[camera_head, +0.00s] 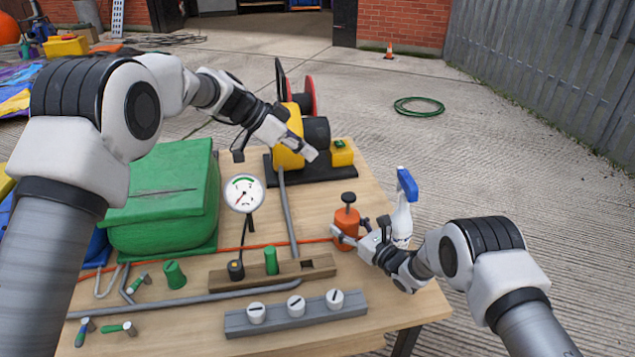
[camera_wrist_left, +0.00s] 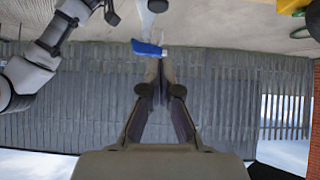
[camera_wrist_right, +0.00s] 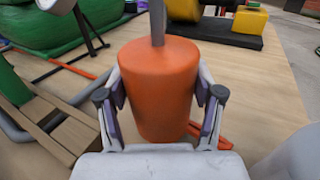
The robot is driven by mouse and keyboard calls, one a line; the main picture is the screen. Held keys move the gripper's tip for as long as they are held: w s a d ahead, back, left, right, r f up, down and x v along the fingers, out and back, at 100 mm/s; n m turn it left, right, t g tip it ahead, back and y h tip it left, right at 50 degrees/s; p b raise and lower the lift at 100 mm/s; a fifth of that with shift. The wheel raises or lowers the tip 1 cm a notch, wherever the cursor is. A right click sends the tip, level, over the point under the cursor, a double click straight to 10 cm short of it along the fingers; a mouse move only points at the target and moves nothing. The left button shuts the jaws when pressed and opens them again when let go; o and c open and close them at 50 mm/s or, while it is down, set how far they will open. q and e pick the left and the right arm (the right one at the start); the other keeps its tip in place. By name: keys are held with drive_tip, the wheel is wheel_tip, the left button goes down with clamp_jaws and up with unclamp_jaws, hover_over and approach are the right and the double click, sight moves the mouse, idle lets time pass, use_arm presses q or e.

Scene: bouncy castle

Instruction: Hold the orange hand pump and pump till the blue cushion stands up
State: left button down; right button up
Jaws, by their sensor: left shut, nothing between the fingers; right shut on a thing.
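The orange hand pump (camera_head: 347,220) stands upright near the table's right side, its dark knob (camera_head: 348,197) raised on a short rod. My right gripper (camera_head: 345,238) is shut around the pump's body; the right wrist view shows the orange cylinder (camera_wrist_right: 158,92) between both fingers. My left gripper (camera_head: 308,152) is shut and empty, above and left of the pump, in front of the yellow blower. In the left wrist view its fingers (camera_wrist_left: 162,75) meet with nothing between them. Blue material (camera_head: 97,246) shows beside the green block; I cannot tell whether it is the cushion.
A blue-and-white spray bottle (camera_head: 402,215) stands close right of the pump. A round gauge (camera_head: 243,194), a wooden block (camera_head: 305,268) and a grey strip with white knobs (camera_head: 296,312) lie left of it. The green block (camera_head: 165,205) fills the table's left back.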

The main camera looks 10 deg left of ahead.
use_arm(q)
hover_over(347, 207)
drive_tip(key=a, duration=0.3)
wheel_tip(347, 207, down, 7)
drive_tip(key=f, duration=0.3)
drive_tip(key=shift+d+f, duration=0.15)
drive_tip(key=shift+d, duration=0.1)
drive_tip(key=shift+f, duration=0.3)
drive_tip(key=shift+f, duration=2.1)
